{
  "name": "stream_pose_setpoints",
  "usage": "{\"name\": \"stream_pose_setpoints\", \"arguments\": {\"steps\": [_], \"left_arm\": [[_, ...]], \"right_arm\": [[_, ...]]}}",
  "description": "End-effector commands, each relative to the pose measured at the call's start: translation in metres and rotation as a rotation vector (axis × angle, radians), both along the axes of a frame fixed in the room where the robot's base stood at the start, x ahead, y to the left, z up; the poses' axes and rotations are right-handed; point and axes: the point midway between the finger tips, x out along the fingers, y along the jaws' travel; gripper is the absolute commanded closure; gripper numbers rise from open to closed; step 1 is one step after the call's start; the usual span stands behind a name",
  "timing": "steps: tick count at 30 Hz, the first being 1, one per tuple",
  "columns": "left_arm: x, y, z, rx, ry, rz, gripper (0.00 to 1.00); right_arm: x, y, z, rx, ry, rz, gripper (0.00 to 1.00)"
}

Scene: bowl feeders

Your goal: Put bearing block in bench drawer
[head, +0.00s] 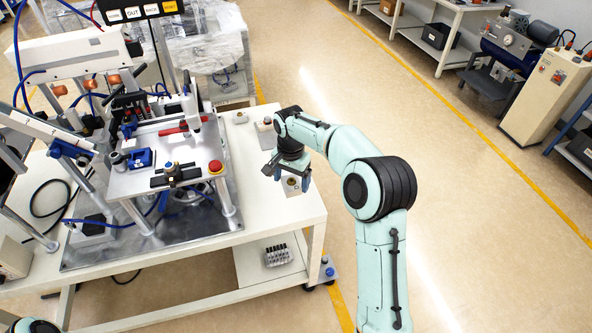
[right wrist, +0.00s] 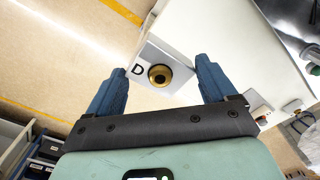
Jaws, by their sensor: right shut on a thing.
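The bearing block (right wrist: 184,58) is a pale grey block with a round brass bearing and a black letter D on its face. In the right wrist view it sits between the two blue fingers of my right gripper (right wrist: 161,66). In the head view my right gripper (head: 290,178) is at the right edge of the white bench (head: 278,210), shut on the bearing block (head: 291,187). I cannot tell whether the block touches the bench top. I cannot make out a bench drawer in either view. My left gripper is not in view.
A metal fixture with a red button (head: 215,167) and blue hoses fills the left of the bench. Two small blocks (head: 240,117) (head: 266,125) stand at the far right of the bench top. A small rack (head: 278,255) sits on the lower shelf.

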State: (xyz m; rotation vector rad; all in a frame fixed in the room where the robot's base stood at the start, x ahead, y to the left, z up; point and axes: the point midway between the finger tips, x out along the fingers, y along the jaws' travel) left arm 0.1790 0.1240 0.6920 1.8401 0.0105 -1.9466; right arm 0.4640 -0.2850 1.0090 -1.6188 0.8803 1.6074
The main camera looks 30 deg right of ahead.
Motion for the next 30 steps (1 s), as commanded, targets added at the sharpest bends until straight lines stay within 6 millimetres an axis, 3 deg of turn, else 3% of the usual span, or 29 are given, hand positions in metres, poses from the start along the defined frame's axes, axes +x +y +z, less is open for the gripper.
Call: {"name": "stream_pose_setpoints", "arguments": {"steps": [5, 12, 18, 22, 30], "left_arm": [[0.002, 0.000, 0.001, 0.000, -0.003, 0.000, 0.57], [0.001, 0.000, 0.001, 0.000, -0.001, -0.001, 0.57], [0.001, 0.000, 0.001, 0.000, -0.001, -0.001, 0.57], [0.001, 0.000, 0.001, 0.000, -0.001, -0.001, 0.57], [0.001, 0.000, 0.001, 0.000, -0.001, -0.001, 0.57]], "right_arm": [[-0.026, 0.026, -0.057, 0.000, 0.008, 0.220, 0.55], [-0.076, 0.074, -0.170, 0.000, 0.012, 0.654, 0.55], [-0.101, 0.101, -0.231, -0.005, 0.005, 0.896, 0.55], [-0.114, 0.113, -0.260, -0.007, 0.004, 1.012, 0.55], [-0.113, 0.112, -0.259, -0.001, 0.002, 1.006, 0.55]]}}
